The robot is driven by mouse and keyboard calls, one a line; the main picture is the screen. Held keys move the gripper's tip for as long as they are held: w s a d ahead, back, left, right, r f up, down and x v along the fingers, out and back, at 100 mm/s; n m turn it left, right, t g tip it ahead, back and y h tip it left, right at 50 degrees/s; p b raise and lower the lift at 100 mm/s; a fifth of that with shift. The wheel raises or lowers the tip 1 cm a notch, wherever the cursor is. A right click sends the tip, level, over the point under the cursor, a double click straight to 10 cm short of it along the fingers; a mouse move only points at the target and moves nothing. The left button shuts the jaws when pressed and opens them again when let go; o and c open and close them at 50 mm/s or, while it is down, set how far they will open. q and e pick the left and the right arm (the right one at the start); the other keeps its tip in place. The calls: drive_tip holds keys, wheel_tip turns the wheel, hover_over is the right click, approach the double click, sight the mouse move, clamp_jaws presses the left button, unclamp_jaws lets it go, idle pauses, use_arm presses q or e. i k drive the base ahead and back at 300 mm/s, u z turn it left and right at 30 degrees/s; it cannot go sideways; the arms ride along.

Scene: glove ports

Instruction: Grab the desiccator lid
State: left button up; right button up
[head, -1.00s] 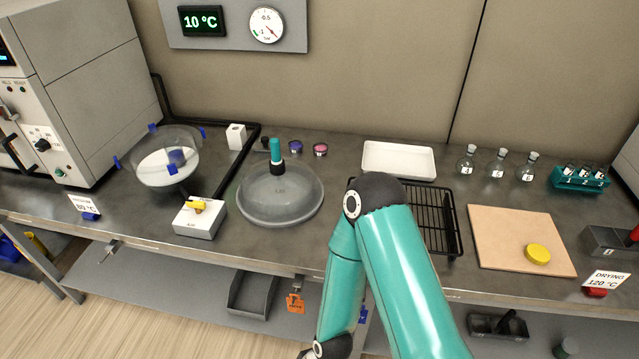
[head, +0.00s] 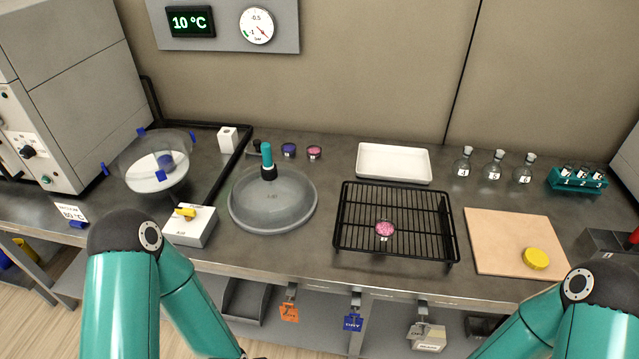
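The desiccator lid (head: 290,206) is a grey, see-through dome lying on the bench left of the wire rack. A teal knob (head: 267,158) with a dark collar stands up from its top. The glass desiccator bowl (head: 128,165) with blue clips and a white plate inside stands open to its left. My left arm bends at the lower left and its forearm runs down out of the picture, below the lid. My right arm bends at the lower right and also leaves at the bottom edge. Neither gripper's fingers show. Nothing touches the lid.
A black wire rack (head: 347,245) bears a small pink dish (head: 385,230). A white box with a yellow valve (head: 187,212) stands close left of the lid. A black hose runs behind. A white tray (head: 394,147), flasks (head: 498,167) and a tan board (head: 483,258) are further right.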

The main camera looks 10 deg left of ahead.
sight(281, 197)
drive_tip(key=z, duration=0.15)
drive_tip(key=k, duration=0.5)
drive_tip(key=u, duration=0.7)
drive_tip(key=i, duration=0.5)
drive_tip(key=z, duration=0.1)
drive_tip(key=k, duration=1)
drive_tip(key=u, duration=0.5)
drive_tip(key=i, duration=0.8)
drive_tip(key=u, duration=0.1)
